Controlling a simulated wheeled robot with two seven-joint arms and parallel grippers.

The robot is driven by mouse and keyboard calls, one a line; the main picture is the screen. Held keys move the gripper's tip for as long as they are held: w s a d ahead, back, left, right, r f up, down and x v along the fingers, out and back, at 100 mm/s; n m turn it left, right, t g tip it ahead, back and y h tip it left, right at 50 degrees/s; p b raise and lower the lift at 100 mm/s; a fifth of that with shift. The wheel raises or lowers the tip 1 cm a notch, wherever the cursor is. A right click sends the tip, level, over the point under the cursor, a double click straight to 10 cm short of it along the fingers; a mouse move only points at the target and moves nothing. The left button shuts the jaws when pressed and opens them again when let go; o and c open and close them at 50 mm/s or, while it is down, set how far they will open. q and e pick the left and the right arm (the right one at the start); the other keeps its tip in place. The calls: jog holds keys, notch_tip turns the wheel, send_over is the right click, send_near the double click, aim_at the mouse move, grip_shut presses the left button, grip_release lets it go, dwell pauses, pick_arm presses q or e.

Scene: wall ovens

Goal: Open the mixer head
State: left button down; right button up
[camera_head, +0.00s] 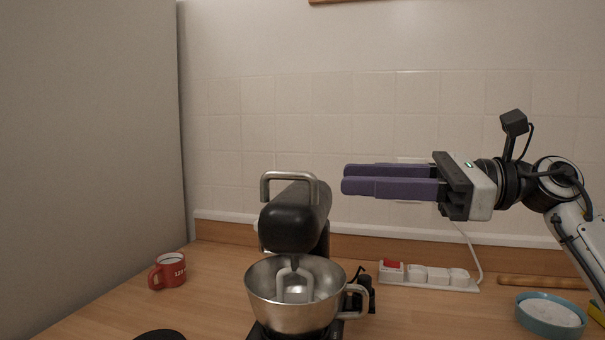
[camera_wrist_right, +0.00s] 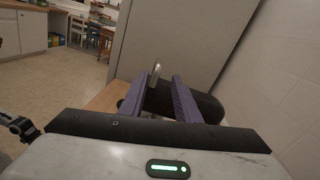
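The stand mixer has a black head (camera_head: 293,222) with a metal handle (camera_head: 290,176) on its top front. The head is lowered, and its beater (camera_head: 294,284) hangs into the metal bowl (camera_head: 295,308). My right gripper (camera_head: 343,178) is to the right of the head at about handle height, with purple fingers pointing left; it looks apart from the handle. In the right wrist view the fingers (camera_wrist_right: 155,92) are spread and empty. The handle (camera_wrist_right: 156,72) shows ahead in the gap between them, with the black head (camera_wrist_right: 190,100) partly hidden behind the right finger. My left gripper is not seen.
A red mug (camera_head: 169,271) stands left on the wooden counter (camera_head: 215,287). A power strip (camera_head: 430,277) with a cable lies behind right of the bowl. A blue dish (camera_head: 551,316) sits at the far right. A tall grey panel (camera_head: 90,160) stands left; a tiled wall is behind.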

aim_at(303, 177)
jog(key=p+x, duration=0.1)
jog(key=x, duration=0.8)
jog(key=shift+s, duration=0.2)
grip_shut()
